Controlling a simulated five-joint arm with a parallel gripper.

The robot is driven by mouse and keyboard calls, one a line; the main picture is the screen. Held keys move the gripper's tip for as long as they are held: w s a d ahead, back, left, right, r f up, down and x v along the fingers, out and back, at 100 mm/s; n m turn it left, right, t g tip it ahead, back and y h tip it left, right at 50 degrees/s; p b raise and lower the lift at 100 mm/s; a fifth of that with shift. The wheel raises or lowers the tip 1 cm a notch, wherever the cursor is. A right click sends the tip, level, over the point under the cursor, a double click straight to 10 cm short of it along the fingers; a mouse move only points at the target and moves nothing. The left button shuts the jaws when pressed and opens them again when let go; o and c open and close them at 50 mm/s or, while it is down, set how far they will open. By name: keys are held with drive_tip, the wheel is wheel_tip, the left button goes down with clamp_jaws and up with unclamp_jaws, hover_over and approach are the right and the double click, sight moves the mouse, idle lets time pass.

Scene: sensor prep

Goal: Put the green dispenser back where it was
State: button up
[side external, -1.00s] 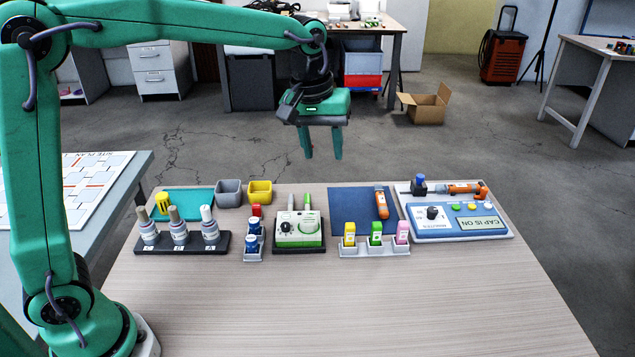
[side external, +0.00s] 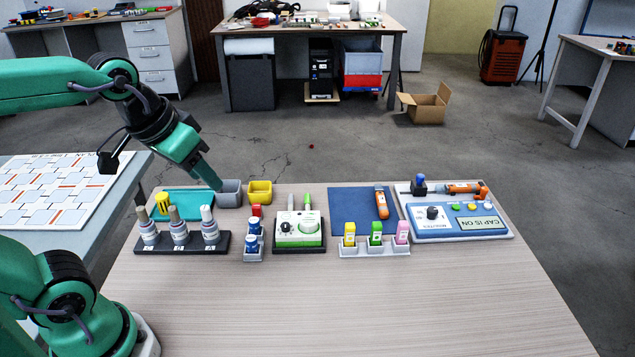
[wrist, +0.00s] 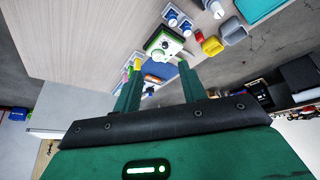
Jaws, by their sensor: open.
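The green dispenser (side external: 376,233) stands upright in the middle slot of a white rack (side external: 366,250), between a yellow dispenser (side external: 349,235) and a pink dispenser (side external: 402,232). My gripper (side external: 208,180) is tilted at the far left, above the teal mat and beside the grey bin, well away from the rack. It is open with nothing between its fingers; in the wrist view the two fingers (wrist: 159,72) stand apart. The small dispensers show only partly there, by the left finger.
Dropper bottles in a black rack (side external: 222,246), a teal mat (side external: 190,211), grey bin (side external: 229,193) and yellow bin (side external: 260,191) lie at left. A green-and-white device (side external: 297,232), blue mat (side external: 350,203) and blue control panel (side external: 459,226) fill the back. The front table is clear.

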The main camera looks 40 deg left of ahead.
drive_tip(key=s, duration=0.1)
drive_tip(key=s+f, duration=0.1)
drive_tip(key=s, duration=0.1)
drive_tip(key=shift+a+f+m, duration=0.35)
drive_tip(key=shift+f+m, duration=0.05)
idle(0.9)
